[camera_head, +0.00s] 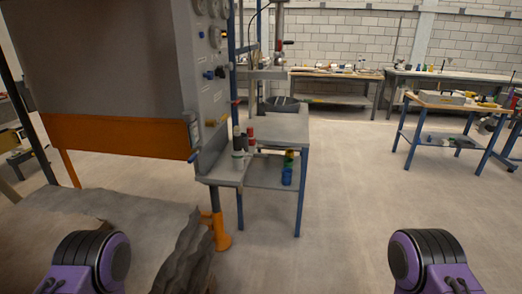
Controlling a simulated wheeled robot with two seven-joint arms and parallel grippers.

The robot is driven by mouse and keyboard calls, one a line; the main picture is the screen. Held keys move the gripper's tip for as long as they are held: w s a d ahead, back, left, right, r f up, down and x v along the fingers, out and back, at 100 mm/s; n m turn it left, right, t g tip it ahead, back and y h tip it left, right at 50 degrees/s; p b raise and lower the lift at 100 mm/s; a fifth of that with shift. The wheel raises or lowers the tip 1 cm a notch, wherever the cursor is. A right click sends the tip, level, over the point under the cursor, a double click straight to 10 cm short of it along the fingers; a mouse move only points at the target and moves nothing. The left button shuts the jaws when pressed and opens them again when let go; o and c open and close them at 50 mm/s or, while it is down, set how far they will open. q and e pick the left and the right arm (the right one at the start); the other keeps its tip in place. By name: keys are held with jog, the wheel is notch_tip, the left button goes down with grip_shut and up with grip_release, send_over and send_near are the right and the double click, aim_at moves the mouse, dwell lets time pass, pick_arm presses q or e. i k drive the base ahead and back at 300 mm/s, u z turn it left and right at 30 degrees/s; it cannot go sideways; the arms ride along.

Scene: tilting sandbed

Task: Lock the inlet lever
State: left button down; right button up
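A grey upright panel (208,75) stands left of centre, seen at a steep angle, with round gauges (214,38) near its top. Below them are small blue knobs (220,72) and a small yellow fitting (223,118), which may be a lever. Another small fitting (193,128) sits on the panel's near edge. I cannot tell which of these is the inlet lever, or its position. Only purple and black parts of my two arms show at the bottom left and bottom right. Neither gripper is in view, and nothing of mine touches the panel.
A grey side table (275,127) with blue legs, bottles and a red-capped container adjoins the panel. An orange post foot (221,232) and a rough brown-grey mass (185,255) stand near the front left. Workbenches line the back. The floor centre-right is clear.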

aim_at(256, 155)
jog(key=z, duration=0.35)
jog(key=i, duration=0.8)
jog(key=z, duration=0.4)
